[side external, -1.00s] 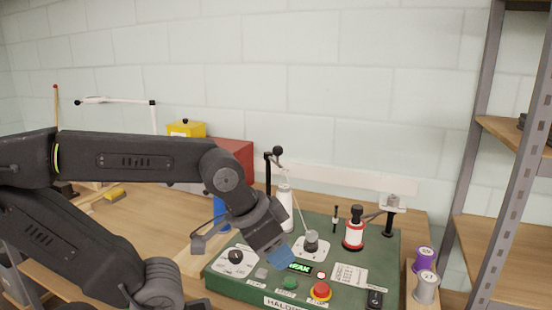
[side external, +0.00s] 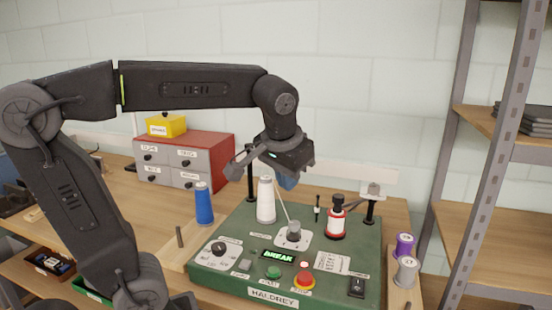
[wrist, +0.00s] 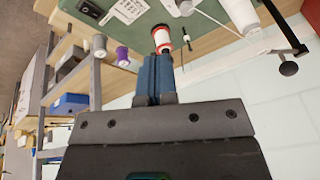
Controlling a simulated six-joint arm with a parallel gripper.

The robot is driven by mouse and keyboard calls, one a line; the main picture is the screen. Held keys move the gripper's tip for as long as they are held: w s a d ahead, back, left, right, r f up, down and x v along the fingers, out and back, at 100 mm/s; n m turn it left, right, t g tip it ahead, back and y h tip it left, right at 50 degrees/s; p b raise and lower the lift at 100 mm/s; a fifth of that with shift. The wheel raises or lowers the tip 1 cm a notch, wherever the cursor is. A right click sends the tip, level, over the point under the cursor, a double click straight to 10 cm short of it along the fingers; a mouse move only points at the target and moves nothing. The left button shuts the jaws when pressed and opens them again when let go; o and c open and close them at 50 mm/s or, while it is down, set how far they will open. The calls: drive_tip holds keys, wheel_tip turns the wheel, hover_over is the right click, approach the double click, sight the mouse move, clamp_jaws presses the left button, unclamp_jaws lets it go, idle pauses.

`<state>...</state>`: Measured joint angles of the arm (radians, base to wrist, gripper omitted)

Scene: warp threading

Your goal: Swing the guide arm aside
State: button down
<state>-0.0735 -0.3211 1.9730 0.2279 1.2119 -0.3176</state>
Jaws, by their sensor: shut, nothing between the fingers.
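My gripper (side external: 287,181) hangs above the green machine panel (side external: 225,285), in front of the pale wall, with nothing held. In the wrist view its blue fingers (wrist: 155,78) are pressed together. A black post (side external: 250,180) stands at the panel's back left, its top partly hidden by my wrist. In the wrist view a black crossbar with a round knob (wrist: 289,68) shows, apart from my fingers; it looks like the guide arm. Another black post (side external: 370,208) with a pale plate stands at the back right. The panel display (side external: 279,256) reads "BREAK".
A white thread cone (side external: 265,203) and a red-and-white spool (side external: 336,220) stand on the panel. A thread runs up from a grey tension knob (side external: 294,231). A blue spool (side external: 204,204) stands left of the panel. Metal shelving (side external: 490,150) bounds the right.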

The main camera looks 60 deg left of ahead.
drive_tip(key=w+a+r+n+g+y, duration=0.2)
drive_tip(key=w+a+n+g+y, duration=0.3)
drive_tip(key=w+a+n, duration=0.75)
drive_tip(key=s+a+f+m+g, duration=0.1)
drive_tip(key=s+a+f+m, duration=0.1)
drive_tip(key=a+f, duration=0.5)
drive_tip(key=shift+s+a+f+m+h, duration=0.25)
drive_tip(key=shift+s+a+m+h, duration=0.15)
drive_tip(key=shift+s+a, duration=0.65)
drive_tip(key=shift+w+a, duration=0.1)
